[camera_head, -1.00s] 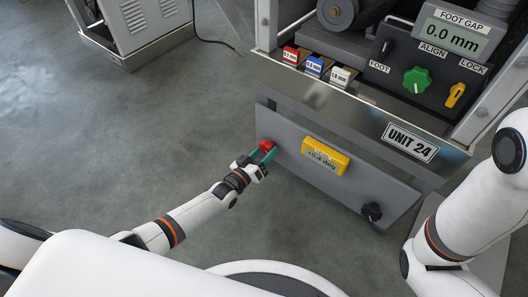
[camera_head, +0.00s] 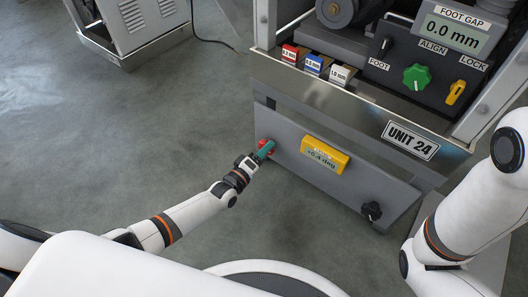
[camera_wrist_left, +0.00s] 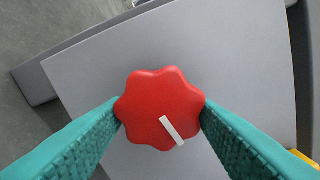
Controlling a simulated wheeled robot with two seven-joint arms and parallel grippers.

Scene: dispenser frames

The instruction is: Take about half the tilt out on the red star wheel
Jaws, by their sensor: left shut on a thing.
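The red star wheel (camera_wrist_left: 158,103) sits on the grey front panel (camera_head: 290,152). It has rounded lobes and a white mark that points to the lower right in the left wrist view. In the head view the red wheel (camera_head: 263,143) shows only in part behind my teal fingers. My left gripper (camera_head: 261,152) is shut on the wheel, with one finger on each side of it. The yellow level box (camera_head: 325,155) on the panel has a small display that seems to read +0.4 deg. My right gripper is out of the picture; only its arm shows at the right.
A black knob (camera_head: 371,211) is at the panel's lower right. Above are the UNIT 24 plate (camera_head: 410,141), red, blue and white blocks, a green knob (camera_head: 416,77), a yellow lock lever (camera_head: 455,92) and a 0.0 mm display (camera_head: 451,35).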

